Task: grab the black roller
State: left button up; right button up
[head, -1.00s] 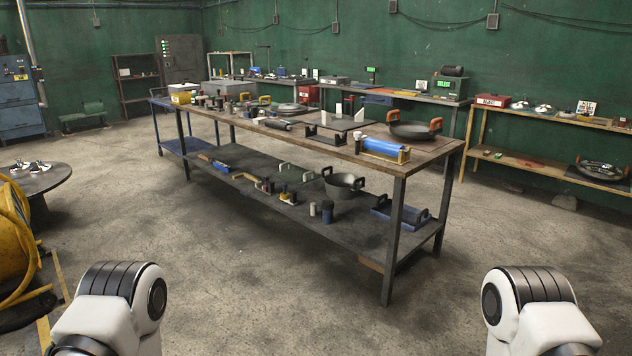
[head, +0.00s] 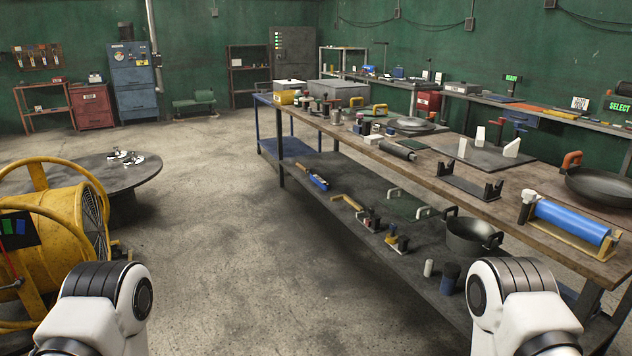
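A black roller (head: 398,150), a dark cylinder, lies on the wooden top of the long workbench (head: 425,178), around the middle of its length. An empty black cradle (head: 470,187) with two raised ends stands nearer to me on the same top. A blue roller (head: 572,220) rests in a wooden holder closer still, at the right. Only white and black links of my two arms show at the bottom left and bottom right. Neither gripper is in view, so nothing shows of what they hold. Both arms are well apart from the black roller.
A yellow drum fan (head: 50,230) and a round dark table (head: 85,182) stand at the left. A dark pan (head: 600,186) is on the bench at the right. A pot (head: 472,236) sits on the lower shelf. The concrete floor left of the bench is clear.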

aim_at(394, 148)
jog(key=i+z, duration=0.15)
jog(key=i, duration=0.25)
jog(key=i+j+z, duration=0.2)
jog(key=i, duration=0.25)
jog(key=i+j+z, duration=0.15)
jog(key=i, duration=0.25)
jog(key=i+j+z, duration=0.15)
jog(key=i, duration=0.25)
jog(key=i+j+z, duration=0.1)
jog(key=z, duration=0.25)
jog(key=i+j+z, duration=0.15)
jog(key=z, duration=0.25)
jog(key=i+j+z, duration=0.2)
jog(key=z, duration=0.15)
